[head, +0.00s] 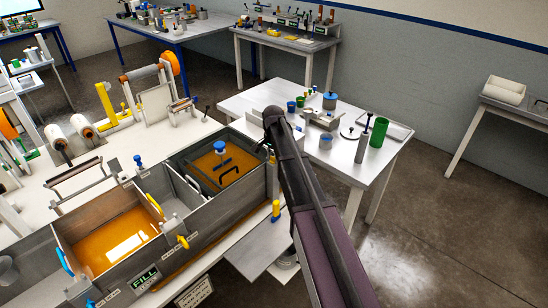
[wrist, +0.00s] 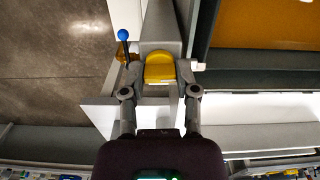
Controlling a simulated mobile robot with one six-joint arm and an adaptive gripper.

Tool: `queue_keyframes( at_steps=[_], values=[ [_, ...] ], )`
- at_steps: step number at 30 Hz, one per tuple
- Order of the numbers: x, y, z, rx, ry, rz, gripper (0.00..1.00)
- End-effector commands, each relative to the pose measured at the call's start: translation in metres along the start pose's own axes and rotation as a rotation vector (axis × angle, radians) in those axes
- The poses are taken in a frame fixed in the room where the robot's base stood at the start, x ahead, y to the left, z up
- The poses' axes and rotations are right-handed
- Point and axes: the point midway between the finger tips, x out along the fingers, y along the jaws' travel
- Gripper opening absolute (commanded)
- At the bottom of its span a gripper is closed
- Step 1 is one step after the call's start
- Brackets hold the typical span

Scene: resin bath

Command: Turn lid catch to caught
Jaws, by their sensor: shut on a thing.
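My gripper (wrist: 160,84) is closed around a yellow knob-like piece (wrist: 160,68), with one finger on each side, in the wrist view. The yellow piece sits by the grey edge of the bath and appears to be the lid catch; its turn position cannot be told. In the head view my dark arm covers the gripper and the piece it holds. The resin bath (head: 147,200) has an amber right compartment with a dark-framed lid (head: 199,189) over it, bearing a black handle (head: 229,172).
A blue-knobbed lever (wrist: 123,36) stands just left of my gripper. A white side table (head: 345,160) with pots and a green cup (head: 378,132) stands behind my arm. Open floor lies at right.

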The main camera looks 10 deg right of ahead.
Motion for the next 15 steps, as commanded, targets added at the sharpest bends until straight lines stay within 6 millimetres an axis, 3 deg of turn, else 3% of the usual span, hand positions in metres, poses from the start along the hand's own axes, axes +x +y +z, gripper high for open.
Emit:
queue_keyframes(
  at_steps=[14, 15],
  values=[
    [0.0, -0.0016, 0.0006, 0.019, -0.001, -0.003, 0.0],
    [0.0, -0.0017, 0.0006, 0.018, -0.001, -0.003, 0.49]
  ],
)
